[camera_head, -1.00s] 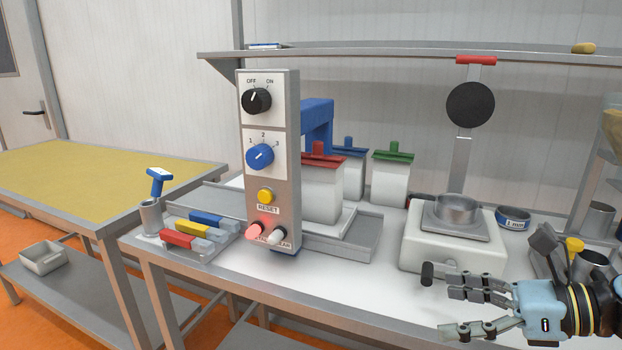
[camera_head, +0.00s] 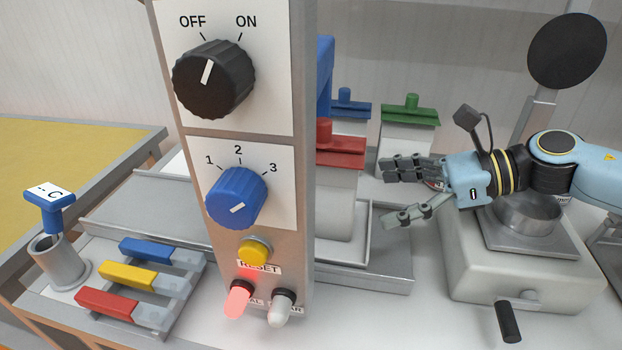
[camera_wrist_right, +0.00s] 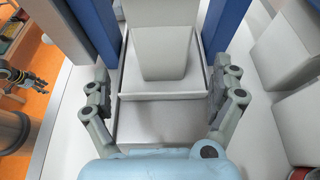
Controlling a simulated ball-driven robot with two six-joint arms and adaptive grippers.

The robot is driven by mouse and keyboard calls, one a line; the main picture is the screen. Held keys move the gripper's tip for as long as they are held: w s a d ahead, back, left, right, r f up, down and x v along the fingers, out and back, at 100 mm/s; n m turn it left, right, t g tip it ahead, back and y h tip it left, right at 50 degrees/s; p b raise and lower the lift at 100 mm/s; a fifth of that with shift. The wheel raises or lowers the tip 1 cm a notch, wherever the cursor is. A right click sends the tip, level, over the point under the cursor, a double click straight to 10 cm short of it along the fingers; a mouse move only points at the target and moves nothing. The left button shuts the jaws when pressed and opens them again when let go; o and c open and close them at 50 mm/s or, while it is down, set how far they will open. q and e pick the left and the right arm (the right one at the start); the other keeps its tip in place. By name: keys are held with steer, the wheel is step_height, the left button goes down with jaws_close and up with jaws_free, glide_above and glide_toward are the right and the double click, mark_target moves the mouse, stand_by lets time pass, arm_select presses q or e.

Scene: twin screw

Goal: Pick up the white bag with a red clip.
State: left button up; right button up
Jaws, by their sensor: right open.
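The white bag with a red clip (camera_head: 342,190) stands upright on a grey tray behind the control panel, which hides its left part; the red clip (camera_head: 337,145) is on its top. In the right wrist view, a white bag body (camera_wrist_right: 165,62) stands ahead, between the lines of the fingers, its top cut off. My right gripper (camera_head: 392,192) is open and empty, to the right of the bag, fingers pointing left at it, apparently short of it. My left gripper (camera_wrist_right: 22,78) seems to show small at the left of the wrist view; its jaws are unclear.
The control panel (camera_head: 297,60) with knobs and a lit red switch stands close in front. Bags with a blue clip (camera_head: 350,108) and a green clip (camera_head: 410,112) stand behind. A scale (camera_head: 520,270) with a metal bowl (camera_head: 528,212) sits right, below my right arm.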

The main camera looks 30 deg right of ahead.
mark_target(332, 203)
steer(key=x, duration=0.3)
steer(key=shift+w+a, duration=0.2)
steer(key=shift+a, duration=0.2)
steer(key=shift+w+a+f+p, duration=0.1)
steer(key=shift+w+a+p, duration=0.1)
steer(key=shift+a+p, duration=0.1)
steer(key=shift+w+a+f, duration=0.25)
steer(key=shift+w+a, duration=0.05)
steer(key=shift+w, duration=0.15)
steer(key=p+x, duration=0.1)
steer(key=x, duration=0.2)
steer(key=shift+w+a+f+p, duration=0.15)
steer(key=shift+w+f+p, duration=0.1)
steer(key=shift+p, duration=0.15)
steer(key=shift+w+a+f, duration=0.15)
steer(key=shift+a+f, duration=0.05)
steer(key=shift+a, duration=0.05)
arm_select(q)
step_height(332, 203, up, 2)
steer(key=shift+s+a+r, duration=0.1)
steer(key=shift+r, duration=0.15)
steer(key=shift+s, duration=0.1)
arm_select(e)
steer(key=shift+d, duration=0.1)
steer(key=shift+c, duration=0.2)
steer(key=shift+c, duration=1.2)
steer(key=c, duration=1.1)
